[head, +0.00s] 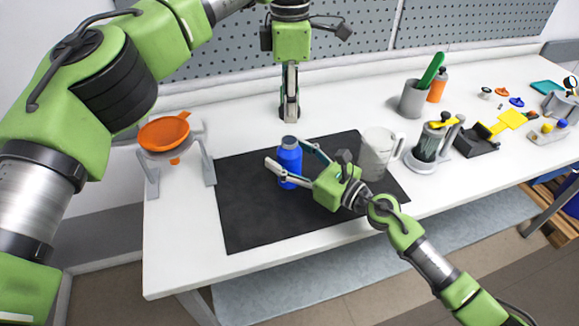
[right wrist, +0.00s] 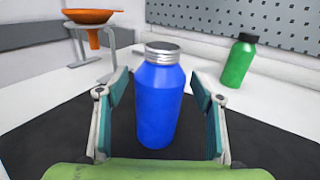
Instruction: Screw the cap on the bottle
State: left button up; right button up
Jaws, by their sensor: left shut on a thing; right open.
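The blue bottle (head: 289,167) stands upright on the black mat (head: 245,215), and it also fills the middle of the right wrist view (right wrist: 160,105). Its top is a silver-grey ridged ring; I cannot tell if the top is open. My right gripper (head: 285,163) is open, with one finger on each side of the bottle; the right wrist view shows gaps beside both fingers (right wrist: 160,100). My left gripper (head: 289,114) points down above the table behind the bottle, shut on a small dark thing, apparently the cap, mostly hidden by the fingers.
An orange funnel (head: 164,133) sits on a stand at the left. A clear jug (head: 376,153) stands right of the bottle on the mat. Further right are a grey cup (head: 413,99) and several small tools. A green bottle (right wrist: 238,63) stands at the back by the pegboard.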

jog(key=c, duration=1.7)
pick_arm(q)
jog(key=shift+f, duration=2.5)
pick_arm(e)
jog(key=shift+c, duration=0.2)
pick_arm(q)
jog(key=shift+f, duration=0.9)
jog(key=shift+f, duration=0.55)
pick_arm(e)
grip_shut()
